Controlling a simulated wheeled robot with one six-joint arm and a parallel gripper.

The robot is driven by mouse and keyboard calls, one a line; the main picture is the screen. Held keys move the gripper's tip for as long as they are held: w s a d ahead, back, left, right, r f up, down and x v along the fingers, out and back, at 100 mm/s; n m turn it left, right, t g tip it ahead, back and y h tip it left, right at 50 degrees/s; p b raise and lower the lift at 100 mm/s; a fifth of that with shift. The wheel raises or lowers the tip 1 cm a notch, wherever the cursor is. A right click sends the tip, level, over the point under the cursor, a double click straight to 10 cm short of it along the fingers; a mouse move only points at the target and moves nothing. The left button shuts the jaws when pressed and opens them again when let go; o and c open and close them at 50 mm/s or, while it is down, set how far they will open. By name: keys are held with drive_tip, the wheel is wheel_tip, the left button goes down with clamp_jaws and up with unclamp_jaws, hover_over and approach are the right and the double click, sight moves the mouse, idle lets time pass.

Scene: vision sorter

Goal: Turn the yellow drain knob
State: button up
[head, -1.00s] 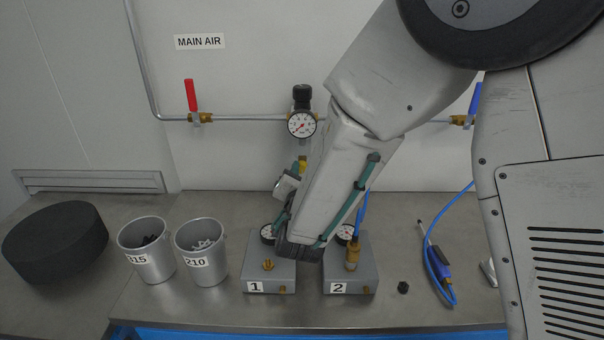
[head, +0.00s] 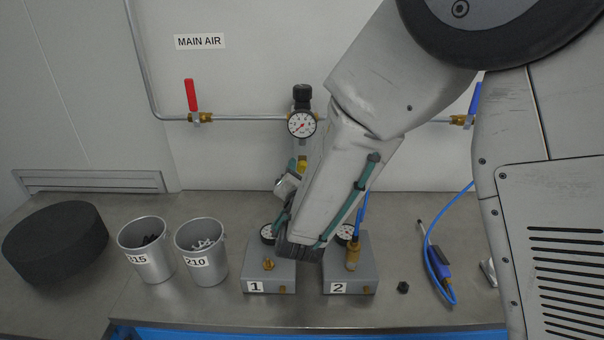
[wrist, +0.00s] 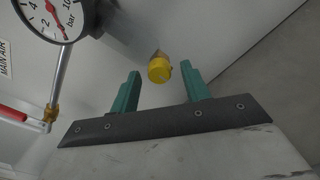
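The yellow drain knob (wrist: 159,70) shows in the wrist view at the end of a short fitting. In the head view only a bit of yellow (head: 302,163) shows under the gauge and regulator, partly hidden by my arm. My gripper (wrist: 161,77) is open, with one green finger on each side of the knob in the wrist view. Gaps show between the knob and both fingers, and nothing is held. Whether the knob lies fully at fingertip depth I cannot tell. In the head view my fingers are mostly hidden behind my wrist.
The round gauge (head: 302,124) is on the wall pipe above the knob. A red-handled valve (head: 192,97) is at left, a blue-handled one (head: 474,103) at right. Blocks 1 (head: 256,273) and 2 (head: 365,273) stand below my wrist. Two metal cups (head: 150,262) stand left.

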drive_tip(key=s, duration=0.7)
drive_tip(key=shift+s+a, duration=0.15)
drive_tip(key=shift+s, duration=0.25)
